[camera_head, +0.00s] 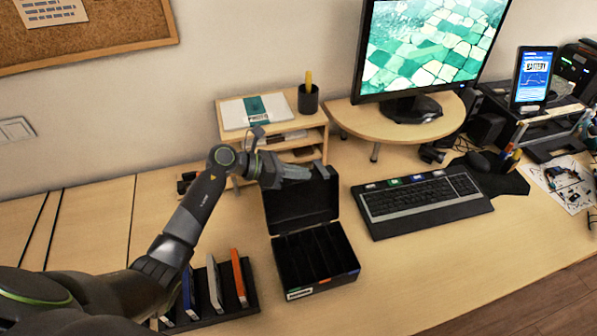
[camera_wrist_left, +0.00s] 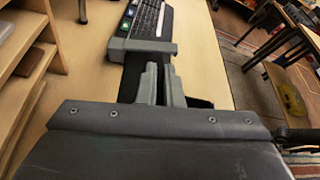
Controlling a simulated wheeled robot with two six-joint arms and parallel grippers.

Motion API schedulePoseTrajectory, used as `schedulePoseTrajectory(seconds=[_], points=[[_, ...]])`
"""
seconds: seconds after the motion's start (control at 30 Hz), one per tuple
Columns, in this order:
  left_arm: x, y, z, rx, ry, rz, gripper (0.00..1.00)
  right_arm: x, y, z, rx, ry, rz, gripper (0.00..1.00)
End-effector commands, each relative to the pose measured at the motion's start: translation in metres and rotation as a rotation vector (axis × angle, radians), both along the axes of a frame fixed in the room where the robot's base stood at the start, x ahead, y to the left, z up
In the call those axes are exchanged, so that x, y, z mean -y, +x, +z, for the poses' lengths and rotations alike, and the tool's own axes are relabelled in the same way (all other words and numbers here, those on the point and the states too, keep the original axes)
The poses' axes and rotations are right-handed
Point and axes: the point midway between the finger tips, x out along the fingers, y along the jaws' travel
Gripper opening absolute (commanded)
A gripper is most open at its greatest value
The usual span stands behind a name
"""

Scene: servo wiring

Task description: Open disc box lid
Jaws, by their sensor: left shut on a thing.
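The black disc box (camera_head: 345,277) stands on the desk with its inside open and divided into several slots. Its black lid (camera_head: 300,208) stands raised at the back edge of the box, roughly upright. My left gripper (camera_head: 318,171) is at the top edge of the lid, shut on it. In the left wrist view its grey fingers (camera_wrist_left: 162,84) are close together, and the gripped edge is mostly hidden. My right gripper is in neither view.
A black rack (camera_head: 215,309) with several upright disc cases stands left of the box. A keyboard (camera_head: 422,199) lies to the right. A wooden shelf (camera_head: 313,138) stands behind the lid.

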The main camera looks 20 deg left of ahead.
Motion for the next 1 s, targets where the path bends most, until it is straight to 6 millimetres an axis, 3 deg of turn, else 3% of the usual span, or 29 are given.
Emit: schedulePoseTrajectory(seconds=[0.53,0.93,1.0], points=[[0.023,-0.033,0.005,0.175,0.121,-0.002,0.00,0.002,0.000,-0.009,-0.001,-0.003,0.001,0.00],[0.024,-0.036,0.007,0.193,0.135,0.000,0.00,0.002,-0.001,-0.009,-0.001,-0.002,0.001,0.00],[0.024,-0.036,0.007,0.193,0.135,0.000,0.14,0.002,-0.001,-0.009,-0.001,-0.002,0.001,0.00]])
